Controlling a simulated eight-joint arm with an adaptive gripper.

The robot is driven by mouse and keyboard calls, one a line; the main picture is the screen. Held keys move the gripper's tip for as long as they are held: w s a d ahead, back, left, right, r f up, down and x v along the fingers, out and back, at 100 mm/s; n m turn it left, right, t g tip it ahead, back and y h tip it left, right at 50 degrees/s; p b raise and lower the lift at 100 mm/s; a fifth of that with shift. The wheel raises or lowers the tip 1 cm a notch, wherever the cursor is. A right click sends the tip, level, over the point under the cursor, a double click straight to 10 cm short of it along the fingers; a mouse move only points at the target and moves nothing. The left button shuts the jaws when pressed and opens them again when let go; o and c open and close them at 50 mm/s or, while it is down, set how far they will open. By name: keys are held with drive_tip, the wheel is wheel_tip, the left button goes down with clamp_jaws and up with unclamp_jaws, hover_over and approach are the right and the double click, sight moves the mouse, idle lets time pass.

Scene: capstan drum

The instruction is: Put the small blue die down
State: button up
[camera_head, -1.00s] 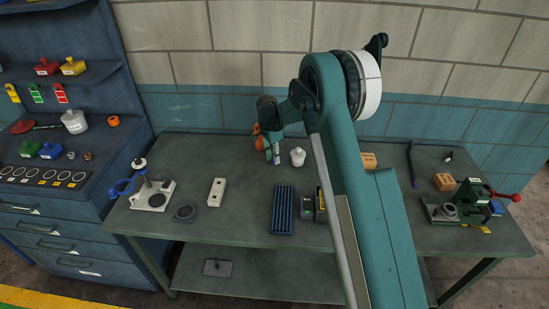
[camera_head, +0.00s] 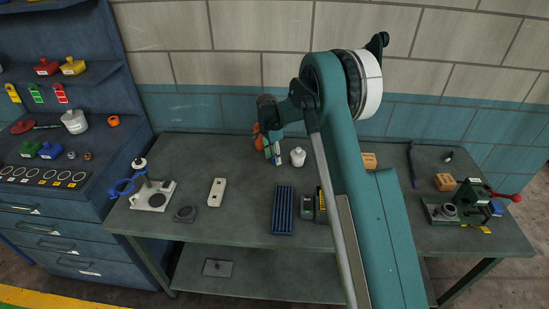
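My arm reaches over the back of the workbench. My gripper (camera_head: 272,148) hangs near the back edge, small and partly hidden by my wrist, so its finger opening is unclear. Small green, white and bluish pieces (camera_head: 278,160) show at its lower end. I cannot tell whether one of them is the small blue die, or whether it is held. A separate blue object (camera_head: 496,208) sits at the far right beside the green press; it is too small to identify.
On the workbench (camera_head: 240,222) stand a white bottle (camera_head: 298,157), a blue ribbed tray (camera_head: 283,211), a white block (camera_head: 217,192), a dark square pad (camera_head: 185,213), a white-based fixture (camera_head: 153,195) and the green press (camera_head: 463,203). An orange item (camera_head: 258,140) is by my gripper. Bare bench lies left of centre.

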sight(273, 161)
wheel_tip(273, 161, up, 12)
drive_tip(key=a, duration=0.1)
drive_tip(key=shift+s+f, duration=0.2)
drive_tip(key=shift+s, duration=0.2)
idle(0.8)
drive_tip(key=s+d+r+n+t+y, duration=0.1)
drive_tip(key=s+d+r+n+t, duration=0.15)
drive_tip(key=s+d+r, duration=0.85)
drive_tip(key=s+d+r+n+t, duration=0.1)
drive_tip(key=s+d+r+n, duration=0.2)
drive_tip(key=s+d+r, duration=0.8)
drive_tip(key=s+d+f+n+t, duration=0.1)
drive_tip(key=s+d, duration=0.3)
drive_tip(key=s, duration=1.2)
drive_tip(key=s+d+f+n+t, duration=0.2)
drive_tip(key=s+d+n, duration=0.2)
drive_tip(key=s, duration=1.2)
drive_tip(key=shift+s+d+n, duration=0.35)
drive_tip(key=shift+s+d, duration=0.05)
drive_tip(key=shift+d, duration=0.2)
